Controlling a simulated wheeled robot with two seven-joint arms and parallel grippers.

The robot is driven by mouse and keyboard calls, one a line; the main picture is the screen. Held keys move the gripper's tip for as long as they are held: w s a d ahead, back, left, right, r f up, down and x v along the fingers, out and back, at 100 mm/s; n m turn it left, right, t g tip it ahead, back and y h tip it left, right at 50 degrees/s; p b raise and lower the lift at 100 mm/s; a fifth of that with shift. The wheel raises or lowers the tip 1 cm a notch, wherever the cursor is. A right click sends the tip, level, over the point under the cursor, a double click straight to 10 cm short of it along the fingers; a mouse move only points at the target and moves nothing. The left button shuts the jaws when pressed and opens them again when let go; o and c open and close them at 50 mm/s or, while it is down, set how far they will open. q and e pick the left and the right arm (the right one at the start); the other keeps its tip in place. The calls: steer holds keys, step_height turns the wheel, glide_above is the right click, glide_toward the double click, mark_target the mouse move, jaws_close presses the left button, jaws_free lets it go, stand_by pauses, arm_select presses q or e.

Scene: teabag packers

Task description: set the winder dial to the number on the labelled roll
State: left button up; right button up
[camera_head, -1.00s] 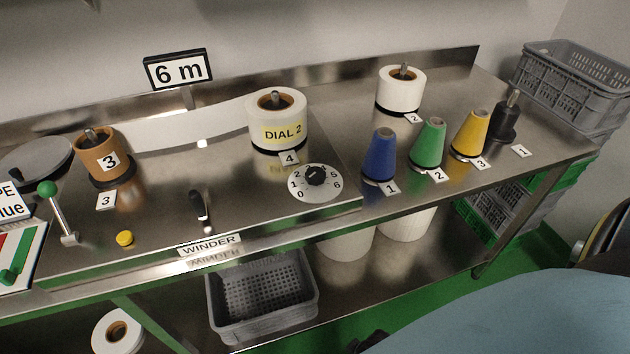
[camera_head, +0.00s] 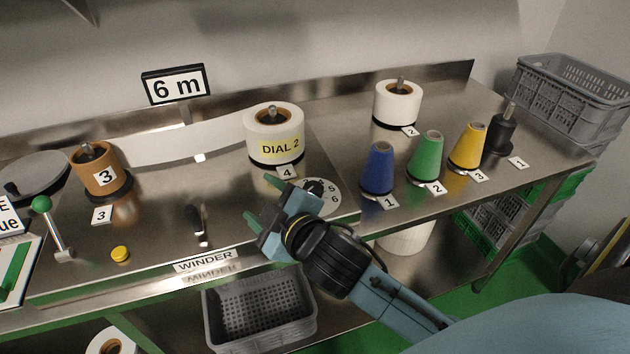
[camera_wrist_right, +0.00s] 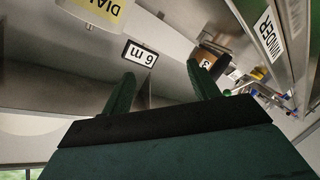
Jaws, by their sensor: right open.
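The labelled roll (camera_head: 275,135) is a white roll on a spindle with a yellow label reading "DIAL 2"; its label edge also shows in the wrist view (camera_wrist_right: 103,8). The winder dial (camera_head: 330,196) is a white numbered disc with a black knob (camera_head: 314,187), in front of the roll. My right gripper (camera_head: 258,199) is open and empty, just left of the dial, and covers its left part. The 5 and 6 stay visible; where the knob points I cannot tell. In the wrist view the open fingers (camera_wrist_right: 160,75) show with nothing between them. My left gripper is not in view.
A brown roll (camera_head: 96,170) marked 3 stands at left. A small black lever (camera_head: 200,225) and a yellow button (camera_head: 120,254) are on the winder top. Blue (camera_head: 378,170), green (camera_head: 427,158) and yellow (camera_head: 468,148) cones stand to the right. A "6 m" sign (camera_head: 176,84) is behind.

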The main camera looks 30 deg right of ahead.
steer(key=w+a+r+n+t+y, duration=0.3)
steer(key=a+r+n+y, duration=0.8)
steer(key=r+n, duration=0.35)
steer(key=s+a+r+n+g+y, duration=0.25)
steer(key=a+n+g+y, duration=0.25)
steer(key=n+g+y, duration=0.65)
steer(key=n+g+h, duration=0.7)
steer(key=n+h, duration=1.1)
steer(key=h, duration=0.6)
glide_above(315, 186)
step_height(315, 186, down, 9)
step_height(315, 186, down, 13)
steer(key=shift+f, duration=0.1)
